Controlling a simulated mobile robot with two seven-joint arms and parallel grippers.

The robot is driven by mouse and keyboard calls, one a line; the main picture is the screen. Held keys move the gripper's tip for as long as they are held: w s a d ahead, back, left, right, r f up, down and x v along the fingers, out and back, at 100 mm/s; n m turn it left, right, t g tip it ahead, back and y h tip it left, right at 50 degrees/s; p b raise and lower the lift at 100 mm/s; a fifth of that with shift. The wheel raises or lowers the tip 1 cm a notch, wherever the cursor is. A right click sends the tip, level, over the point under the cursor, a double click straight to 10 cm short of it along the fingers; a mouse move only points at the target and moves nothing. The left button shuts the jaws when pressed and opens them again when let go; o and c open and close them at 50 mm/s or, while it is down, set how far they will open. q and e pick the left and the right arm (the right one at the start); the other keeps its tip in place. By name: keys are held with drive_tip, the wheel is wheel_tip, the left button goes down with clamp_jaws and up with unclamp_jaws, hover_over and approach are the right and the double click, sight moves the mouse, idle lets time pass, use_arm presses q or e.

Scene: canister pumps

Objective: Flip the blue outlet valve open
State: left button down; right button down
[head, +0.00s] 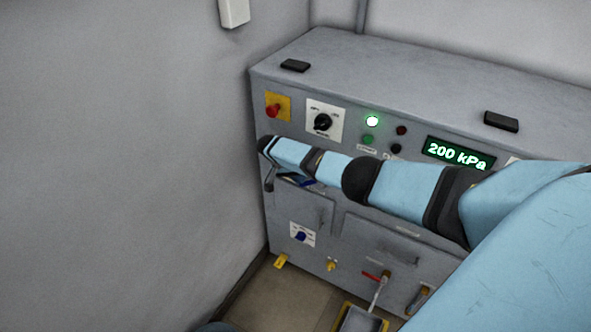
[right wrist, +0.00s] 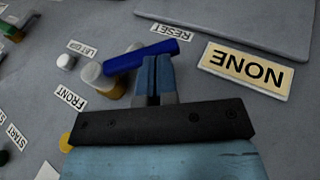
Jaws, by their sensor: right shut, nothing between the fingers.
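The blue valve handle (right wrist: 141,57) lies across the middle of the right wrist view, on a pale and brass-coloured body. My right gripper (right wrist: 154,62) is shut and empty, its blue fingertips close to the handle's right part. I cannot tell whether they touch. In the head view my right arm crosses the cabinet front from the right. My left gripper is not in view.
The grey cabinet (head: 420,70) stands against the wall, with a red button (head: 273,111), a black knob (head: 323,122) and a 200 kPa display (head: 459,153). Lower down are a blue knob (head: 300,236), a red lever (head: 372,276) and a tray (head: 360,319).

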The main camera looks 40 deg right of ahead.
sight(304, 186)
drive_tip(key=shift+s+d+f, duration=0.15)
drive_tip(key=shift+s+f, duration=0.1)
drive_tip(key=shift+f, duration=0.15)
drive_tip(key=shift+s+d+f, duration=0.1)
drive_tip(key=shift+s+f, duration=0.2)
drive_tip(key=shift+f, duration=0.6)
drive_tip(key=shift+s+d+f, duration=0.1)
drive_tip(key=shift+s+f, duration=0.1)
drive_tip(key=shift+s, duration=0.05)
drive_tip(key=shift+s+f+g, duration=0.15)
drive_tip(key=shift+f+g, duration=0.05)
drive_tip(key=shift+g, duration=0.2)
drive_tip(key=shift+s+d+f+h+b, duration=0.1)
drive_tip(key=shift+s+f+h+b, duration=0.05)
drive_tip(key=shift+h+b, duration=0.15)
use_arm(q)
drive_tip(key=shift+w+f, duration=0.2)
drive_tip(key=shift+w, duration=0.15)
use_arm(e)
drive_tip(key=shift+s+d+f, duration=0.15)
drive_tip(key=shift+s, duration=0.1)
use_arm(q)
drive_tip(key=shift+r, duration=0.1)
use_arm(e)
drive_tip(key=shift+s+d+f, duration=0.2)
drive_tip(key=shift+s+f, duration=0.1)
drive_tip(key=shift+s, duration=0.25)
